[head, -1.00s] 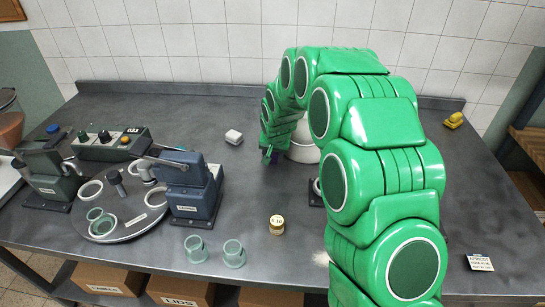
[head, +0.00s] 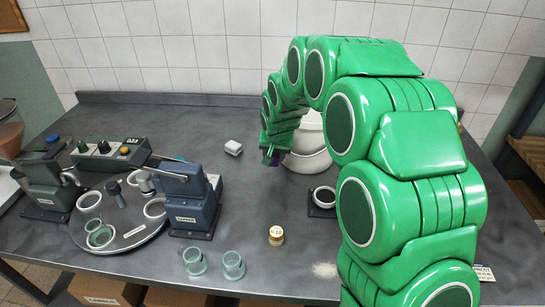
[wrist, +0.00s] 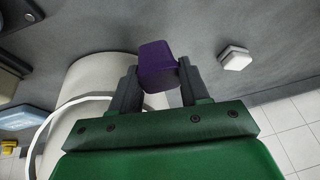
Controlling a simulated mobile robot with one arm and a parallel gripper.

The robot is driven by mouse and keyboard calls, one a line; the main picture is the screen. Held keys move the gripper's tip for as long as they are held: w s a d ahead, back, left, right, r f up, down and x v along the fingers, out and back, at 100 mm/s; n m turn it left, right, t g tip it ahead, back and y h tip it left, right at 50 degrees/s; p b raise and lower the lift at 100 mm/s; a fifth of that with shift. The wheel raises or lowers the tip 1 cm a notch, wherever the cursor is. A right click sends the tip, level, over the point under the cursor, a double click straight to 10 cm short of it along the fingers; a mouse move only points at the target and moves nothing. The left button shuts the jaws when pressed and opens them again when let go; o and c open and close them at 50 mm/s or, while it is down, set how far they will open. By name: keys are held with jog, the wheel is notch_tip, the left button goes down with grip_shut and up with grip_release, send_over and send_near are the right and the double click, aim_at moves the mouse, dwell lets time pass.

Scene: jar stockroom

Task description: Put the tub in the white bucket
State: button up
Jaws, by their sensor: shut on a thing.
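My gripper (wrist: 157,82) is shut on a small purple tub (wrist: 157,62), which sits between its two dark fingers in the wrist view. In the head view the tub (head: 275,160) shows only as a purple bit at the end of my arm. The white bucket (head: 311,155) stands on the bench just right of the tub, partly hidden behind my arm. In the wrist view the bucket's pale wall (wrist: 95,75) and handle lie beside and behind my fingers, to the left. The tub is outside the bucket. The bucket's inside is not visible.
A small white block (head: 233,148) lies left of my gripper. A ring on a dark base (head: 322,199) and a brass-coloured weight (head: 276,235) are nearer. Two glass jars (head: 233,265) stand in front. A blue machine (head: 188,200) and round tray (head: 118,237) are left.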

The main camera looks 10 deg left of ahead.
jog(key=s+d+r, duration=0.3)
jog(key=s+r, duration=0.3)
jog(key=s, duration=0.4)
notch_tip(320, 180, up, 11)
jog(key=w+d+m+h, duration=0.1)
jog(key=w+m, duration=0.1)
jog(key=w, duration=0.2)
jog(key=w+d+r+m+h, duration=0.1)
jog(key=w+d+m, duration=0.1)
jog(key=w, duration=0.2)
jog(key=w+d+m, duration=0.1)
jog(key=w+m, duration=0.2)
jog(key=w, duration=0.1)
jog(key=shift+w+d+r+h, duration=0.2)
jog(key=shift+d+r+h, duration=0.05)
jog(key=shift+r+h, duration=0.15)
jog(key=w+d+f+m+g+h, duration=0.1)
jog(key=w+d+m+g+h, duration=0.2)
jog(key=w+d+m, duration=0.4)
jog(key=w+m, duration=0.3)
jog(key=shift+d+f+m, duration=0.2)
jog(key=shift+d+m, duration=0.15)
jog(key=shift+m, duration=0.05)
jog(key=shift+d+f, duration=0.1)
notch_tip(320, 180, down, 23)
jog(key=shift+r, duration=0.15)
dwell(1.0)
